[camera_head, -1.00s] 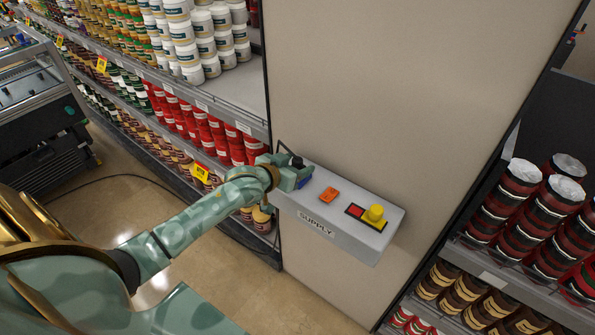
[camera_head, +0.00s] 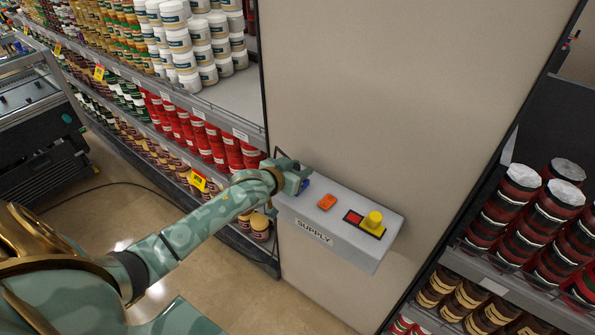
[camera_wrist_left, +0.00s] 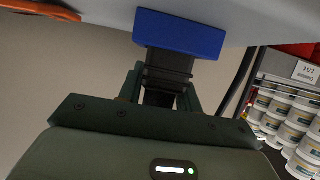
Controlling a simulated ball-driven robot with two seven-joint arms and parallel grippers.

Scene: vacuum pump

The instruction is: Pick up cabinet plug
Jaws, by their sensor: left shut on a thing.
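The cabinet plug (camera_wrist_left: 167,72) is a black ribbed piece in the left wrist view. It meets a blue block (camera_wrist_left: 180,34) on the grey supply box, and I cannot tell how deeply it is seated. My left gripper (camera_wrist_left: 164,92) is shut on the plug, with its dark green fingers on either side. In the head view my left gripper (camera_head: 297,181) is at the left end of the supply box (camera_head: 332,240), where it hides the plug and leaves only a bit of the blue block showing. My right gripper is not in view.
The supply box also bears an orange part (camera_head: 327,202) and a yellow knob (camera_head: 373,219) beside a red square. A beige panel (camera_head: 400,90) stands behind it. Stocked shelves flank it, with white tubs (camera_head: 190,60) at left and dark red jars (camera_head: 525,195) at right. A black cable (camera_head: 110,186) lies on the floor.

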